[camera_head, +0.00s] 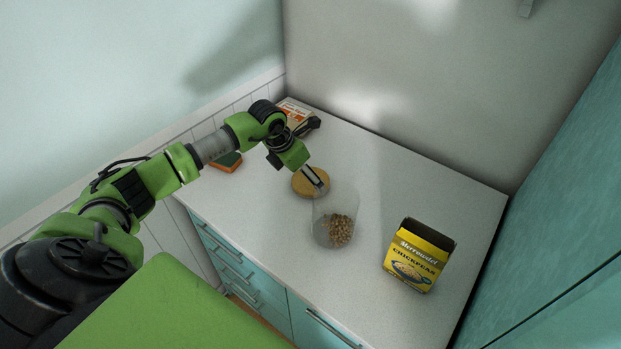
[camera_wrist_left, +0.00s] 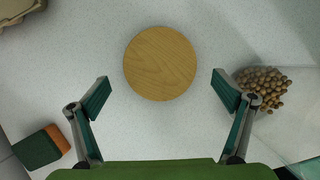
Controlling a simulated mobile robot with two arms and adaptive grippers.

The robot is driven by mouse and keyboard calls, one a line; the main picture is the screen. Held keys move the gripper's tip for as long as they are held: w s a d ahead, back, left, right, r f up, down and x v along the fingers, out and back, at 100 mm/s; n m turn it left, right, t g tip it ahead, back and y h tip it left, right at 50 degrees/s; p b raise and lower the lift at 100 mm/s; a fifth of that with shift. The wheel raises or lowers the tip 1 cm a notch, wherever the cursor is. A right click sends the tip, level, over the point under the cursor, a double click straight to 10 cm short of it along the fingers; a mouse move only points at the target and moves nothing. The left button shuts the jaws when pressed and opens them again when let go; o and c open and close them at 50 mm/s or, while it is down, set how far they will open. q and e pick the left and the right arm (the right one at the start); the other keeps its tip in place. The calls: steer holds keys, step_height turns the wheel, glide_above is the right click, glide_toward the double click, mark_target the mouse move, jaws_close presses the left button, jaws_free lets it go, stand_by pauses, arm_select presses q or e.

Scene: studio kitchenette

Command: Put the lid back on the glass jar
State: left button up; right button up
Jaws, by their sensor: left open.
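The round wooden lid (camera_head: 304,184) lies flat on the counter just left of the glass jar. The clear glass jar (camera_head: 322,212) stands upright and uncovered, with chickpeas (camera_head: 341,230) at its bottom. My left gripper (camera_head: 318,178) is over the lid in the head view and partly covers it. In the left wrist view, the lid (camera_wrist_left: 160,64) is centred ahead of my open left gripper (camera_wrist_left: 163,92), between the lines of its two fingers and touching neither. The chickpeas (camera_wrist_left: 262,88) show there beside the right finger. My right gripper is not in view.
A yellow chickpea box (camera_head: 419,255) stands right of the jar. A green and orange sponge (camera_head: 227,162) lies left of the lid. A carton (camera_head: 294,112) and a dark object (camera_head: 312,124) are at the back corner. The counter (camera_head: 420,185) behind the jar is clear.

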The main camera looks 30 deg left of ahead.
arm_select(q)
steer(key=shift+x, duration=1.15)
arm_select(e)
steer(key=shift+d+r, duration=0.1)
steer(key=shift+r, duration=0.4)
arm_select(q)
steer(key=c, duration=1.3)
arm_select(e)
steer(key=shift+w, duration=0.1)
arm_select(q)
steer(key=shift+o, duration=0.2)
steer(key=shift+r, duration=0.1)
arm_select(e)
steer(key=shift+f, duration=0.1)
